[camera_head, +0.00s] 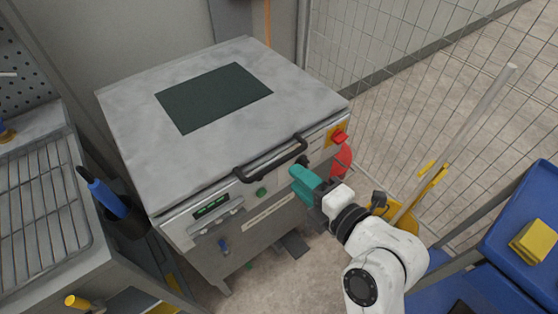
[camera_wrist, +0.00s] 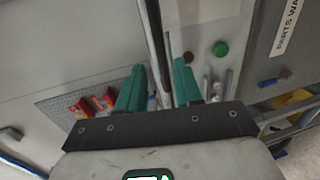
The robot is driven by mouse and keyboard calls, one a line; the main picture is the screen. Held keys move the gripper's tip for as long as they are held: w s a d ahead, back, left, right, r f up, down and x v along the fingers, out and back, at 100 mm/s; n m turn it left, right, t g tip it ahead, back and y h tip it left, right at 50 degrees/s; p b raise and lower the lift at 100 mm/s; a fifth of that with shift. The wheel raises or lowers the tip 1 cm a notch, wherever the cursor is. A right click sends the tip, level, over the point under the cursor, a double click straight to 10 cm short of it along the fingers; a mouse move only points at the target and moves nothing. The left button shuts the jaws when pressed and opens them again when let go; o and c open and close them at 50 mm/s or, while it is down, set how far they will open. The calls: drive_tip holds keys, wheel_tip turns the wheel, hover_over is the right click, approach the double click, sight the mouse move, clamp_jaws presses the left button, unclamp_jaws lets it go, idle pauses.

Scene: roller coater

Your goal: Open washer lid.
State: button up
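The washer (camera_head: 200,240) is a grey metal cabinet with a flat lid (camera_head: 130,110) that lies closed on top, with a dark panel in its middle. A black bar handle (camera_head: 270,160) runs along the lid's front edge. My gripper (camera_head: 303,182) has teal fingers and is in front of the washer, just below and right of the handle's right end. In the wrist view my gripper (camera_wrist: 160,68) is open, with a gap between the fingers. A long dark bar, apparently the handle (camera_wrist: 154,35), runs into view between the fingertips. I cannot tell whether they touch it.
The front panel has a green button (camera_head: 261,191), a display (camera_head: 211,206) and a red switch (camera_head: 339,136). A wire rack bench (camera_head: 40,215) stands at left. A mesh fence (camera_head: 400,60) is behind right. A blue cart (camera_head: 525,215) with yellow blocks stands at right.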

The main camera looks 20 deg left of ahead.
sight(279, 161)
drive_tip(key=x, duration=0.7)
drive_tip(key=shift+w+a+f+p, duration=0.15)
drive_tip(key=shift+w+a+p, duration=0.05)
drive_tip(key=shift+a+p, duration=0.15)
drive_tip(key=shift+d, duration=0.1)
clamp_jaws()
